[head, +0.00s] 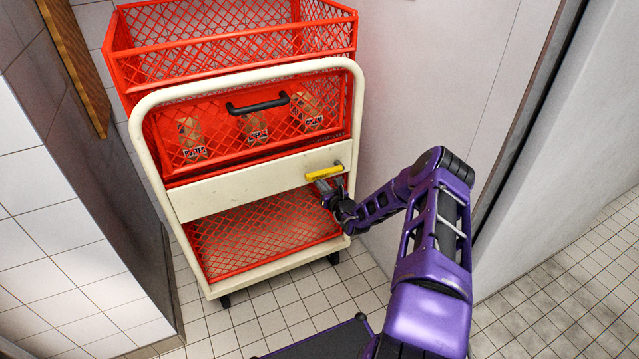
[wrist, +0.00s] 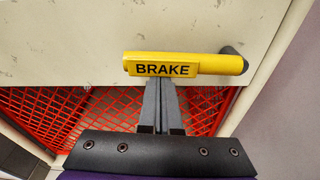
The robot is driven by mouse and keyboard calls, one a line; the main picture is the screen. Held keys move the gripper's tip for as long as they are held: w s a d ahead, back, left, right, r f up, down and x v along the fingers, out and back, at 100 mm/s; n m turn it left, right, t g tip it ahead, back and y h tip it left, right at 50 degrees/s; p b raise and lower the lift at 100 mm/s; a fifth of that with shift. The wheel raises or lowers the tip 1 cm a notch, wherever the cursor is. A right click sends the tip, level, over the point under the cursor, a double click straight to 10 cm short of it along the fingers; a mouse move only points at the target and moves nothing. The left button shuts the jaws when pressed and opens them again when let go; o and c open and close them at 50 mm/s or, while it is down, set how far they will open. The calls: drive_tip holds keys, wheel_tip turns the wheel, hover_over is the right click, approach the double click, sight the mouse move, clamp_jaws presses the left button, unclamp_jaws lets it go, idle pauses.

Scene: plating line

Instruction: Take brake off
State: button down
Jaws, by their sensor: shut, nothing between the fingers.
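The brake lever (head: 324,172) is a yellow bar on the cream crossboard of a red cart. In the wrist view the yellow lever (wrist: 215,65) lies nearly level, marked BRAKE, with a dark pivot at its right end. My gripper (head: 322,184) is at the lever's lower side. In the wrist view my gripper (wrist: 162,84) has its two grey fingers shut together, with nothing between them. The fingertips are right under the BRAKE label; I cannot tell whether they touch it. The cart's cream frame (head: 142,150) stands upright.
The cart carries red mesh crates (head: 228,55), one with a black handle (head: 257,106) and several packaged items behind its mesh. Casters (head: 225,300) rest on the tiled floor. A tiled wall stands close at left, a pale wall at right. Open floor lies at lower right.

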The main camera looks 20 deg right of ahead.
drive_tip(key=shift+r+m+y+p, duration=0.3)
drive_tip(key=shift+r+m+p, duration=0.2)
drive_tip(key=shift+r+m, duration=0.85)
drive_tip(key=r+m, duration=0.2)
drive_tip(key=m, duration=0.1)
drive_tip(key=shift+d+r+y+p, duration=0.3)
drive_tip(key=shift+d+r, duration=0.05)
drive_tip(key=shift+d, duration=0.05)
drive_tip(key=d+r+m, duration=0.1)
drive_tip(key=m, duration=0.1)
drive_tip(key=d+r+m, duration=0.1)
drive_tip(key=shift+r+m+t+y, duration=0.3)
drive_tip(key=shift+r+m, duration=0.05)
drive_tip(key=shift+w+d+r+p, duration=0.1)
drive_tip(key=shift+d+r+p, duration=0.25)
drive_tip(key=shift+d+r, duration=0.25)
drive_tip(key=shift+d, duration=0.15)
